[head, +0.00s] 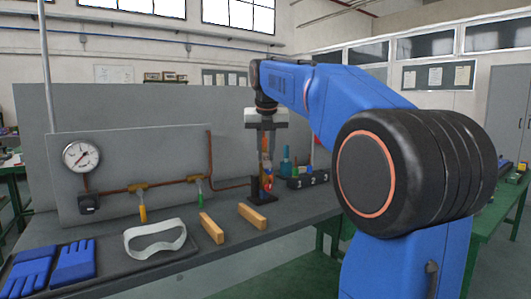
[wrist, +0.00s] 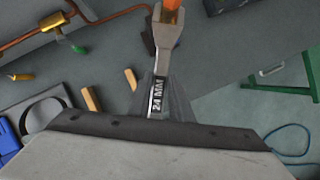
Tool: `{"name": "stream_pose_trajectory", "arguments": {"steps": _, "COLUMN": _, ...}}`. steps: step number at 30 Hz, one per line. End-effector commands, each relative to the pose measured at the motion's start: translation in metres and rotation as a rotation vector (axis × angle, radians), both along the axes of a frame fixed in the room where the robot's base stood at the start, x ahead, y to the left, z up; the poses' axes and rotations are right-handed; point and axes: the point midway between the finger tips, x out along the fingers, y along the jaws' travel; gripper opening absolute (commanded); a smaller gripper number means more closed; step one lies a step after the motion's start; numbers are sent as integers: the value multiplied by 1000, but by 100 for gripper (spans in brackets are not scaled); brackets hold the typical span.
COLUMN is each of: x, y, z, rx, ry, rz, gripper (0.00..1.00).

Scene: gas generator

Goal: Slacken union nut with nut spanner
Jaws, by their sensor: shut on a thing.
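My gripper (head: 266,132) points down over the back right part of the bench. It is shut on the nut spanner (wrist: 157,100), a grey metal tool marked "24 MM". In the wrist view the spanner runs up between the fingers to a wider end beside an orange part (wrist: 172,5); I cannot tell whether that part belongs to it. In the head view the spanner hangs upright above a black stand (head: 261,189). Copper pipe (head: 170,184) with brass fittings runs along the board at left. I cannot pick out the union nut.
A pressure gauge (head: 81,156) is at the left. Yellow (head: 143,213) and green (head: 199,190) handles hang from the pipe. Goggles (head: 155,239), blue gloves (head: 73,262) and two wooden blocks (head: 252,216) lie in front.

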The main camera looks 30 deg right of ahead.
Motion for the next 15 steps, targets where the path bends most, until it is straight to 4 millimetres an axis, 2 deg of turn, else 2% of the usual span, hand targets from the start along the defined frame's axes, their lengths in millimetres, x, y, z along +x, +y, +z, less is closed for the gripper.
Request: {"name": "stream_pose_trajectory", "arguments": {"steps": 15, "x": -19, "y": 10, "z": 0, "rx": -1, "ry": -1, "rz": -26, "gripper": 0}}
